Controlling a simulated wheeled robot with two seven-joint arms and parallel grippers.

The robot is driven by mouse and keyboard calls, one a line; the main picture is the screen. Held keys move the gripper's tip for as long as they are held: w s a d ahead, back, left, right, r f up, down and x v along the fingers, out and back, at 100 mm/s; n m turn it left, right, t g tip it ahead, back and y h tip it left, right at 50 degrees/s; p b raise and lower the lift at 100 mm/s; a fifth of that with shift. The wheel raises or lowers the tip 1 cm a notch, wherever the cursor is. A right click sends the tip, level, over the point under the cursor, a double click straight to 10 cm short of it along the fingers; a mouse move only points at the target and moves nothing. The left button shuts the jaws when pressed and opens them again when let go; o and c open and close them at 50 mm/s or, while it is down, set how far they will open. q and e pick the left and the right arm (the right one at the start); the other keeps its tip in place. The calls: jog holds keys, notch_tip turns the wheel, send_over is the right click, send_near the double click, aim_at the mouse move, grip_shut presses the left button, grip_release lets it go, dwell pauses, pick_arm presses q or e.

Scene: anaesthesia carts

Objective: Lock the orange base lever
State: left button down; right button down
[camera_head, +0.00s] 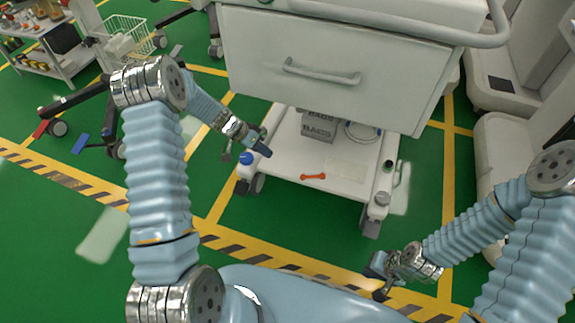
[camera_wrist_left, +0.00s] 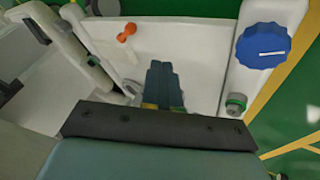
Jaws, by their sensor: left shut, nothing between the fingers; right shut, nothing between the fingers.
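The orange base lever (camera_head: 312,177) lies flat and roughly left to right on the white base of the cart (camera_head: 340,187). In the left wrist view the lever (camera_wrist_left: 127,32) shows at the top, left of and beyond my fingertips. My left gripper (camera_head: 265,152) is shut and empty over the left part of the base, up and left of the lever and apart from it. In the left wrist view its fingers (camera_wrist_left: 160,65) are pressed together. My right gripper (camera_head: 376,275) is shut and empty, low in front of the cart over the floor. I cannot tell the lever's lock state.
A blue knob (camera_head: 246,158) stands on the base's left corner; it also shows in the left wrist view (camera_wrist_left: 263,46). A white drawer with a handle (camera_head: 322,76) overhangs the base. A grey box (camera_head: 319,126) sits further back. Green floor is clear in front.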

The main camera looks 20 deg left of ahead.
aim_at(312, 177)
pick_arm(q)
jog(key=x, duration=0.9)
jog(key=shift+s+d+f+b, duration=0.1)
jog(key=shift+b, duration=0.2)
jog(key=d, duration=0.3)
jog(key=shift+s+d+f, duration=0.1)
jog(key=shift+s+f, duration=0.15)
jog(key=shift+s, duration=0.05)
jog(key=shift+s+d, duration=0.15)
jog(key=shift+d, duration=0.35)
jog(key=shift+f, duration=0.1)
